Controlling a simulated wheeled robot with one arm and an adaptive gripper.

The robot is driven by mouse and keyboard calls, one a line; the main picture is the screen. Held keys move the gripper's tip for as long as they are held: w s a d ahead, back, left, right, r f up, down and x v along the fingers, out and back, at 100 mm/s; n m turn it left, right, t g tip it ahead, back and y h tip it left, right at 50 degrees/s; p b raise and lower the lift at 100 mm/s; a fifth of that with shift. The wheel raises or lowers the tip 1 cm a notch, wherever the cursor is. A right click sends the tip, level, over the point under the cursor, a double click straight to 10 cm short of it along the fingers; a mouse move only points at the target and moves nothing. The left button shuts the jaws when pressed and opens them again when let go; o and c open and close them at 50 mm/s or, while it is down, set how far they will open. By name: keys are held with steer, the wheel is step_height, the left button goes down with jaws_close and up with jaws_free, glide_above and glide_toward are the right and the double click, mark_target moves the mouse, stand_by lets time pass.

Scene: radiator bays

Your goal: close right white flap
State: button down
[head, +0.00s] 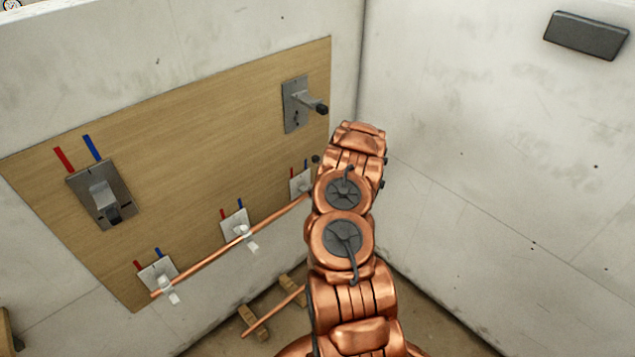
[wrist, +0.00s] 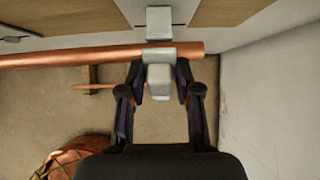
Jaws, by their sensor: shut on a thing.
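The right white flap (wrist: 159,82) is a small white tab on a clip that crosses the copper pipe (wrist: 80,58) near the pipe's right end. My gripper (wrist: 160,78) has one dark finger on each side of this tab and is shut on it. Whether the clip is fully closed around the pipe I cannot tell. In the head view, the right clip's white plate (head: 301,184) shows at the board's lower right. My arm hides the right flap and most of my gripper there.
The middle white flap (head: 250,241) and left white flap (head: 170,291) hang at the same pipe. A grey lever (head: 310,101) juts from the wooden board (head: 210,140) above. A side wall (head: 490,180) stands close on the right. Wooden blocks with a loose copper pipe (head: 272,312) lie on the floor.

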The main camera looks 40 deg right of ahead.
steer(key=shift+r+p, duration=0.35)
steer(key=shift+p, duration=0.2)
steer(key=g+p, duration=0.2)
steer(key=p, duration=0.1)
steer(key=shift+w+f, duration=0.1)
steer(key=shift+w, duration=0.3)
steer(key=shift+f+g+p, duration=0.15)
steer(key=shift+g+p, duration=0.15)
steer(key=shift+g, duration=0.2)
steer(key=shift+w+g, duration=0.25)
steer(key=shift+g, duration=0.45)
steer(key=shift+w, duration=0.1)
steer(key=c, duration=1)
jaws_free()
